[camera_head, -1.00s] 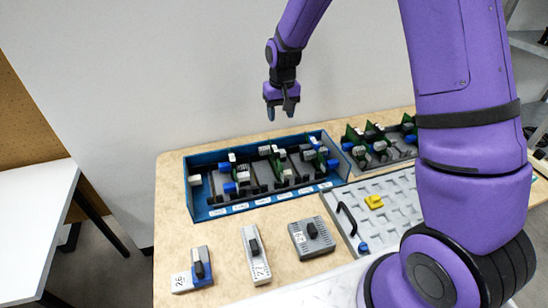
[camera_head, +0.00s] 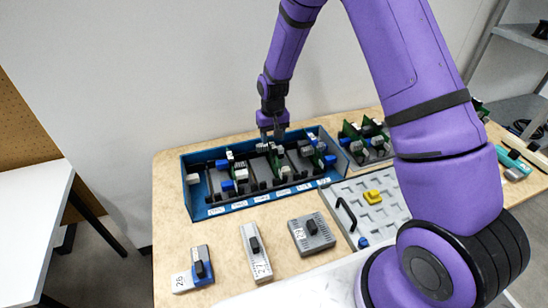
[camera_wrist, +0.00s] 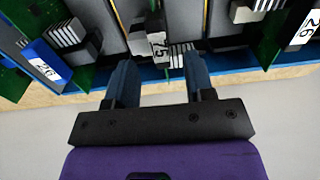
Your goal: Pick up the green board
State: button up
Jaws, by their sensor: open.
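Green boards with grey and blue connector blocks stand in a blue tray (camera_head: 205,157); I cannot tell which one the task means. In the wrist view one green board (camera_wrist: 84,76) is at the left and another (camera_wrist: 270,38) at the right. My gripper (camera_head: 273,139) is low over the back part of the tray, pointing down. In the wrist view my open gripper (camera_wrist: 160,72) has a grey connector block with a white label (camera_wrist: 154,46) ahead of and between its fingers. The fingers partly hide what lies below; contact cannot be told.
Three loose modules (camera_head: 192,270), (camera_head: 256,252), (camera_head: 311,233) lie on the table in front. A grey panel (camera_head: 350,190) with a black handle and yellow piece (camera_head: 372,197) is to the right. More boards (camera_head: 364,140) stand behind it. A wall rises behind the table.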

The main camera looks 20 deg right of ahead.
aim_at(272, 144)
notch_tip(272, 144, down, 4)
jog(key=shift+s+a+f, duration=0.1)
grip_shut()
dwell(0.4)
notch_tip(272, 144, up, 18)
dwell(0.6)
jog(key=c, duration=0.7)
grip_release()
grip_shut()
